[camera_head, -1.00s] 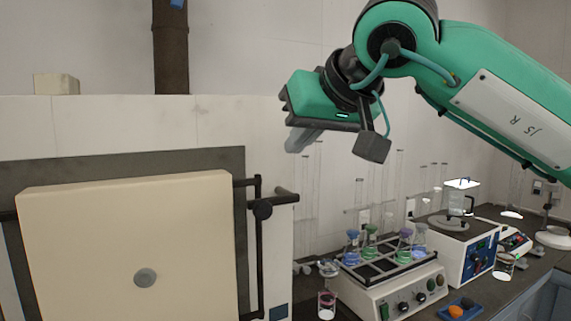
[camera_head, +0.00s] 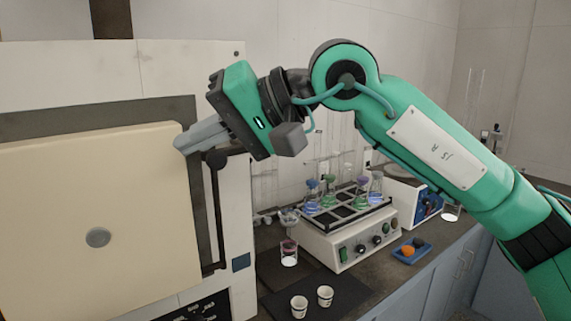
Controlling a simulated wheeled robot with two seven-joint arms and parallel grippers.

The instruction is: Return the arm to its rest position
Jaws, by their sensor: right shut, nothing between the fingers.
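My right arm is green and comes in from the right edge in the head view. Its gripper (camera_head: 190,143) is shut and empty, with the grey fingers pointing left and slightly down. The fingertips are in front of the upper right corner of the cream oven door (camera_head: 80,220), by the dark latch handle (camera_head: 216,158). I cannot tell whether they touch the door. My left gripper is not in view.
A shaker (camera_head: 345,235) with several colored flasks stands on the bench to the right. Two small cups (camera_head: 299,306) stand on a dark mat (camera_head: 270,300). The wall above is bare.

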